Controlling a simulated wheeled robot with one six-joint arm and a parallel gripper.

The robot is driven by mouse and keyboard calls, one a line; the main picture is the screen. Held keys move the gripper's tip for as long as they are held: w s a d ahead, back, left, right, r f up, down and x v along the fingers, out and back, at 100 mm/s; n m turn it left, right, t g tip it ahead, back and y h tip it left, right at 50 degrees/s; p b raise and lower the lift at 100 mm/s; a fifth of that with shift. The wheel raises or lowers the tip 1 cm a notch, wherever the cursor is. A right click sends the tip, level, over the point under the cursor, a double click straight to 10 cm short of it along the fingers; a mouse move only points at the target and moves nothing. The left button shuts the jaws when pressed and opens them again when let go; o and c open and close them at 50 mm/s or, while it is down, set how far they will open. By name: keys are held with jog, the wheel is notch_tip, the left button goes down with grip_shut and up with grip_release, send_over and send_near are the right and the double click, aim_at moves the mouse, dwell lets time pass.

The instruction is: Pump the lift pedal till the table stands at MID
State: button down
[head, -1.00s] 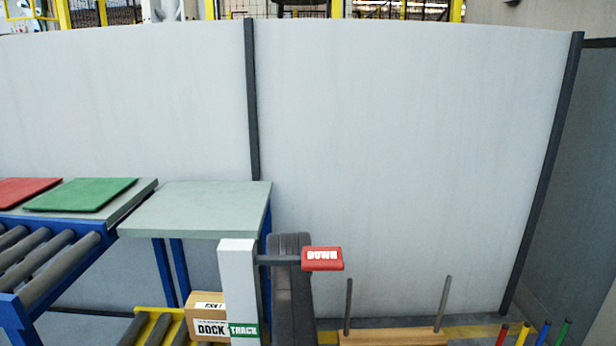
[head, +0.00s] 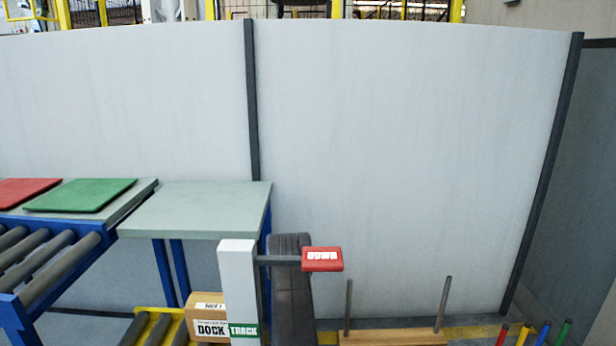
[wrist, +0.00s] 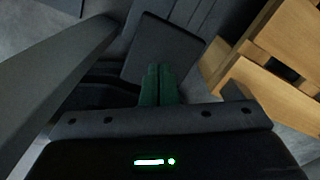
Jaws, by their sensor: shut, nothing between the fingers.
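My gripper (wrist: 158,85) is in the wrist view, its two green fingers together and empty. A dark flat square pad (wrist: 163,48), which looks like the lift pedal, is just beyond the fingertips; I cannot tell whether they touch it. In the head view a grey-green table top (head: 195,209) on blue legs stands left of centre, but I cannot tell whether it is the lift table. A pale post (head: 239,290) carries a dark bar with a red DOWN sign (head: 322,259). No MID mark shows. My gripper is hidden in the head view.
A cardboard box (head: 205,314) sits beside the post. A wooden rack (head: 393,337) with upright rods is right of it, and wood (wrist: 265,75) also shows in the wrist view. Grey panels close the back.

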jog(key=shift+w+f+b, duration=0.1)
jog(key=shift+f+b, duration=1.9)
jog(key=shift+f, duration=0.25)
notch_tip(320, 180, up, 7)
jog(key=p, duration=0.6)
jog(key=shift+f+p, duration=0.2)
jog(key=shift+p, duration=0.2)
jog(key=shift+f+b, duration=0.15)
jog(key=shift+b, duration=0.15)
